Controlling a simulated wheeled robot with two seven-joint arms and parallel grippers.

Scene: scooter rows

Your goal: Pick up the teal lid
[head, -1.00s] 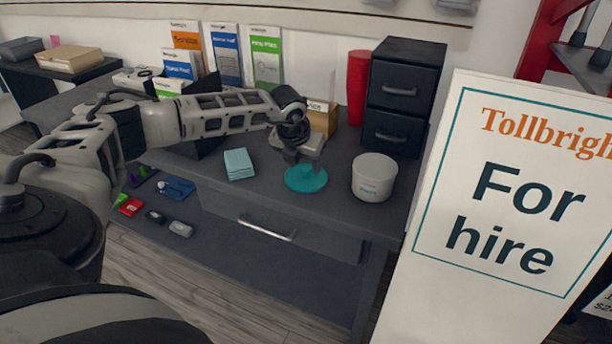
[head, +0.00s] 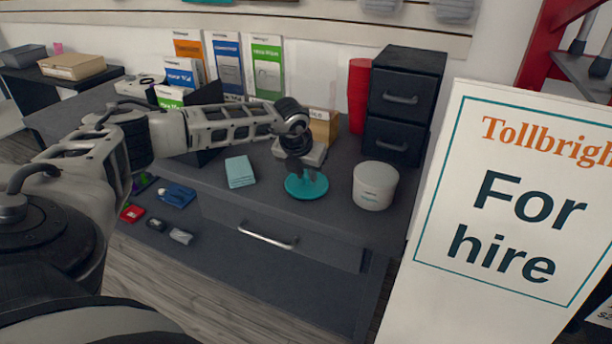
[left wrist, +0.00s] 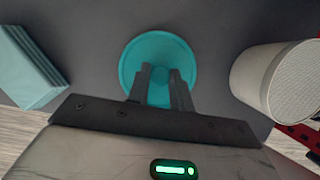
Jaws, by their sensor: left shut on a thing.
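The teal lid (head: 306,187) is a round disc at the desk top, between the teal cloths and the white tub in the head view. It also shows in the left wrist view (left wrist: 136,58), under the fingers. My left gripper (head: 304,172) comes down on the lid from above. In the left wrist view its fingers (left wrist: 163,78) are close together over the lid's middle, shut on it. The gripped part is hidden between the fingers. I cannot tell whether the lid is clear of the desk. My right gripper is not in view.
A white tub (head: 375,188) stands just right of the lid. Folded teal cloths (head: 240,171) lie to its left. A black drawer unit (head: 403,100) and a red cup stack (head: 358,95) stand behind. A For hire sign (head: 510,220) fills the right.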

